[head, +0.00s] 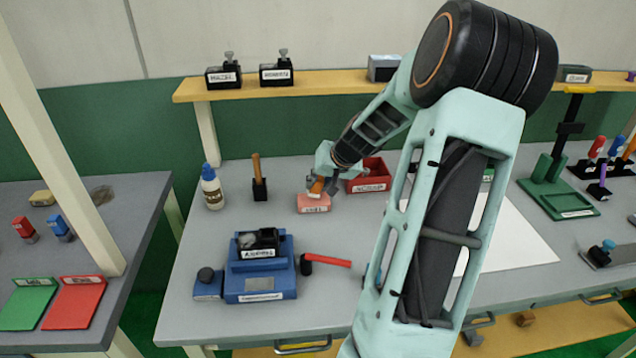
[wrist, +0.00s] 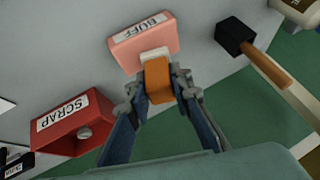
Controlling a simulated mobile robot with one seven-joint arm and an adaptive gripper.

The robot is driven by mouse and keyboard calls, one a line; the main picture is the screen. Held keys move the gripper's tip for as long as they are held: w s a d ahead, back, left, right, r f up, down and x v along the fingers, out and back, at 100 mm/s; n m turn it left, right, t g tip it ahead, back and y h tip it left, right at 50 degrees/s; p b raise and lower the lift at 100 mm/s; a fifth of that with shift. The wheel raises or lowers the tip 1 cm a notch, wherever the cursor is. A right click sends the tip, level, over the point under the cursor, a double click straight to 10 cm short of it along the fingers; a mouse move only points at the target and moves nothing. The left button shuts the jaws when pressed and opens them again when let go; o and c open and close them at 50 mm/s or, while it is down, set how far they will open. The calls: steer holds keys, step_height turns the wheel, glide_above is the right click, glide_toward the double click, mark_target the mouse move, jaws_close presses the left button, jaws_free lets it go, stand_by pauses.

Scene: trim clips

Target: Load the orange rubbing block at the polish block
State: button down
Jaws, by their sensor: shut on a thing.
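My gripper (head: 322,187) is shut on the orange rubbing block (wrist: 158,82), with one finger on each side of it in the wrist view. The orange block also shows in the head view (head: 316,186), partly covered by the gripper. A whitish face sits at the block's far end. The pink polish block (head: 314,204), labelled BUFF in the wrist view (wrist: 143,42), lies on the grey bench. The whitish end of the orange block overlaps the pink block's edge in the wrist view. I cannot tell whether they touch.
A red SCRAP bin (head: 368,186) stands close on the right. A blue fixture (head: 260,272) and a red-handled hammer (head: 328,261) are nearer the front.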

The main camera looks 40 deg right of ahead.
steer(key=shift+f+b, duration=0.6)
steer(key=shift+b, duration=0.15)
stand_by(1.8)
steer(key=shift+r+p, duration=1.9)
steer(key=shift+r, duration=1.75)
steer(key=shift+a, duration=0.1)
